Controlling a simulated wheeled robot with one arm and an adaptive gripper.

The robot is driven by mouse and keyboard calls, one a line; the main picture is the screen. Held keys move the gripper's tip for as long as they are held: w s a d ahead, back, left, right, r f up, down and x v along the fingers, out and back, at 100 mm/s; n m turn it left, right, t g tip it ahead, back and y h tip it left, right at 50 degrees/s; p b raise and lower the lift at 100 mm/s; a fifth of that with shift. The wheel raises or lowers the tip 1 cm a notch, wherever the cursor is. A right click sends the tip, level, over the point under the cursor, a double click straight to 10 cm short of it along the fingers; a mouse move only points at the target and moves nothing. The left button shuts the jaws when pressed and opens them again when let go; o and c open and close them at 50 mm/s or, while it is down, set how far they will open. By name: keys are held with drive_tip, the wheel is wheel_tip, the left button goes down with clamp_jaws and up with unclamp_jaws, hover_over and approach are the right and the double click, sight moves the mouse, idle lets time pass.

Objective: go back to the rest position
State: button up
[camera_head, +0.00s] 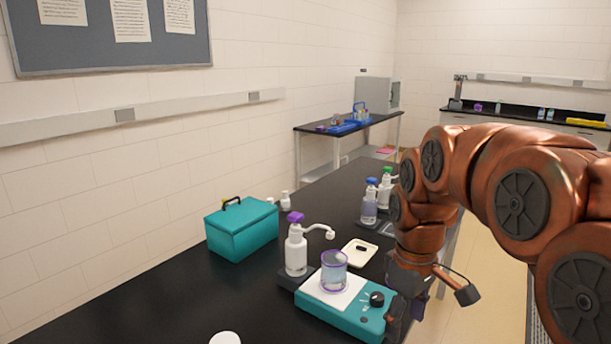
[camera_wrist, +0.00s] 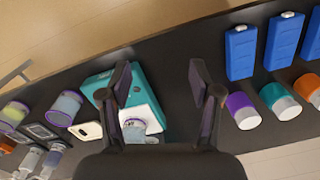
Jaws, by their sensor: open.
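My copper-coloured arm comes in from the right in the head view, with my gripper (camera_head: 408,306) hanging down beside the right end of a teal hotplate-like device (camera_head: 340,308). In the wrist view my gripper (camera_wrist: 160,80) has its two dark fingers spread apart with nothing between them. A purple-rimmed beaker (camera_head: 334,272) stands on the device's white top, to the left of my gripper in the head view. The teal device also shows in the wrist view (camera_wrist: 137,87), partly behind the left finger. I cannot tell whether a finger touches the device.
A white pump bottle (camera_head: 296,250) with a purple cap stands beside the beaker. A teal box (camera_head: 241,230) is on the black bench. More bottles (camera_head: 369,205) stand behind. The wrist view shows blue boxes (camera_wrist: 241,52) and capped containers (camera_wrist: 243,110) at right. Floor (camera_head: 480,275) lies right of the bench.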

drive_tip(key=s+f+m+p, duration=0.1)
drive_tip(key=s+f+m, duration=0.2)
drive_tip(key=s, duration=0.8)
drive_tip(key=s+f+m+g+p, duration=0.1)
drive_tip(key=s+f+m, duration=0.3)
drive_tip(key=s, duration=0.8)
drive_tip(key=shift+s+d+m, duration=0.15)
drive_tip(key=shift+d+m, duration=0.15)
drive_tip(key=shift+d, duration=0.1)
drive_tip(key=shift+r, duration=0.1)
